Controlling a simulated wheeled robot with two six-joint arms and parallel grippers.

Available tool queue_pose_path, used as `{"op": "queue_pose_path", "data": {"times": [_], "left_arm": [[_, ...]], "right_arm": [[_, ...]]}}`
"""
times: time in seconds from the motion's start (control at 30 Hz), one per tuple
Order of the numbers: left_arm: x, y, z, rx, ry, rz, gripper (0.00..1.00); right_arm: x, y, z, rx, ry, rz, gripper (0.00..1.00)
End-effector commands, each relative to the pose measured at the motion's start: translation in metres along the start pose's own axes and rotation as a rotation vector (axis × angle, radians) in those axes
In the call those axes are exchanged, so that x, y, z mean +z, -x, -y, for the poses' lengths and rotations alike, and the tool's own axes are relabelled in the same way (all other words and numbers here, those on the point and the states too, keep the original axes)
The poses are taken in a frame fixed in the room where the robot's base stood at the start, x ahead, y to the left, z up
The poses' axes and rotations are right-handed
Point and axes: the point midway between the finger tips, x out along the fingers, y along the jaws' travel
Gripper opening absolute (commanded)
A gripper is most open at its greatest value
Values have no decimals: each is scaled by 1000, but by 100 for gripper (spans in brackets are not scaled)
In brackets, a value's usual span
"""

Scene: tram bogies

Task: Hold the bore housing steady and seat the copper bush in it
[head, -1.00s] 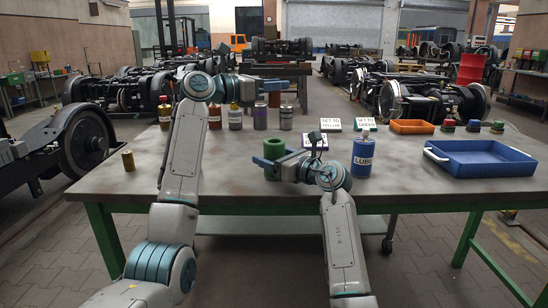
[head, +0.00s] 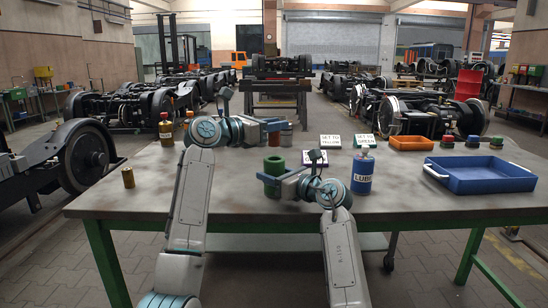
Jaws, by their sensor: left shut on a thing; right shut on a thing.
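The green bore housing (head: 274,164) stands upright on the workbench. My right gripper (head: 270,181) is shut on its lower part from the right. My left gripper (head: 273,125) is above the housing and shut on the copper bush (head: 274,139), which shows as a small reddish-brown piece below the jaws. The bush is over the housing's top, with a small gap seeming to show between them. The bore opening is too small to make out, so I cannot tell the exact alignment.
The workbench (head: 420,206) is clear at the front. A blue LUBE bottle (head: 363,174) stands close right of my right gripper. A blue tray (head: 480,186) and an orange tray (head: 411,143) are further right. A small brass cylinder (head: 128,178) stands at the left edge.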

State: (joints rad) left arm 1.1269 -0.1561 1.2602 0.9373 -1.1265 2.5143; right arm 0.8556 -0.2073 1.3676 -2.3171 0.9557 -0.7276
Motion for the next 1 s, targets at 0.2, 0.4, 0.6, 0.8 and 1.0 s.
{"op": "queue_pose_path", "data": {"times": [0.2, 0.4, 0.6, 0.8, 1.0], "left_arm": [[-26, 0, 0, 0, -1, 2, 3], [-49, 0, 0, -2, 2, 0, 3], [-64, 0, 0, -1, -1, 2, 3], [-65, 0, 0, -1, -1, 2, 3], [-67, 0, 0, -1, -1, 1, 49]], "right_arm": [[0, 0, 0, 0, 0, 0, 26], [0, 0, 0, 0, 0, 0, 26], [0, 0, 0, 0, 0, 0, 26], [0, 0, 0, 0, 0, 0, 26], [0, 0, 0, 0, 0, 0, 26]]}}
